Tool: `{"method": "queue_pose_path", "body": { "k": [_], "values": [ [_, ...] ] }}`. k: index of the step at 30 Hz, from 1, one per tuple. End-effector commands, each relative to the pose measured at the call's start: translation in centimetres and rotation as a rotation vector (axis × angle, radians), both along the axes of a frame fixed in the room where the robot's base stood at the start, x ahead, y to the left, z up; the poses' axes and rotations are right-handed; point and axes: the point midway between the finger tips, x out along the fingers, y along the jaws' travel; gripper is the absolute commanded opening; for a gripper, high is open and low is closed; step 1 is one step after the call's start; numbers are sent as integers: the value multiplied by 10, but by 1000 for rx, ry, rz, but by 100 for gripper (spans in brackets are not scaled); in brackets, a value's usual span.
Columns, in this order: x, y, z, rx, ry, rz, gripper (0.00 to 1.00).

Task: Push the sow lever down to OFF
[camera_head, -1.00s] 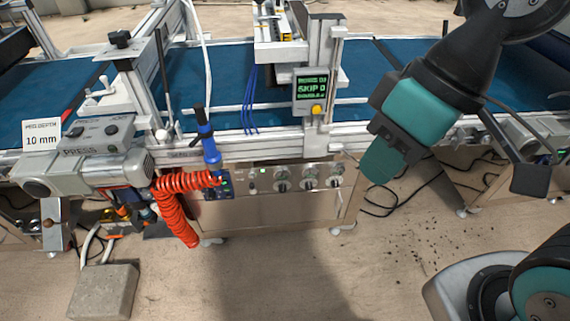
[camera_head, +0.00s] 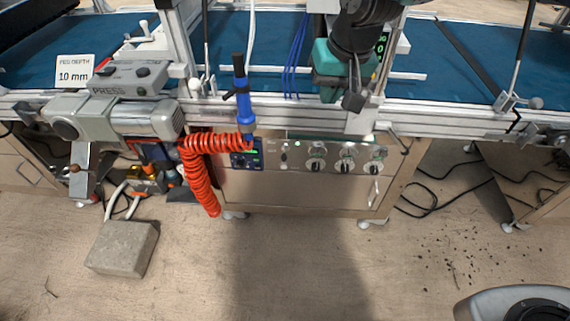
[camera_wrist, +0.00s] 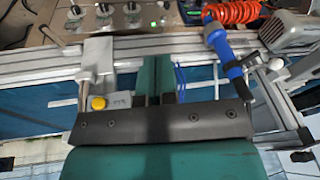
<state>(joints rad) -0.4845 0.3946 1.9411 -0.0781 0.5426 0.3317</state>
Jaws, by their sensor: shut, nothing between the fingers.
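The steel control panel (camera_head: 300,190) sits low under the blue conveyor, with a row of round knobs. A small lever-like switch (camera_head: 284,156) stands left of the knobs; its label and position are too small to read, and I cannot confirm that it is the sow lever. My gripper (camera_head: 328,94) is above the machine's front rail, higher than the panel and apart from it. In the wrist view my teal fingers (camera_wrist: 157,76) are together and empty. The wrist view shows the panel's knobs (camera_wrist: 102,12) at its top edge.
A blue tool (camera_head: 242,95) with a coiled red hose (camera_head: 200,175) hangs left of the panel. The grey PRESS unit (camera_head: 125,112) juts out at left. A concrete block (camera_head: 122,248) lies on the floor. The floor before the panel is clear.

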Motion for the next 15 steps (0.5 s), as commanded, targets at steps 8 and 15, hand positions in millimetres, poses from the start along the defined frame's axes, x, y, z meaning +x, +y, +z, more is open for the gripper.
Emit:
{"method": "queue_pose_path", "body": {
  "k": [8, 15],
  "values": [
    [81, 63, -149, -60, -99, -197, 0],
    [95, 75, -176, -67, -133, -245, 0]
  ]
}}
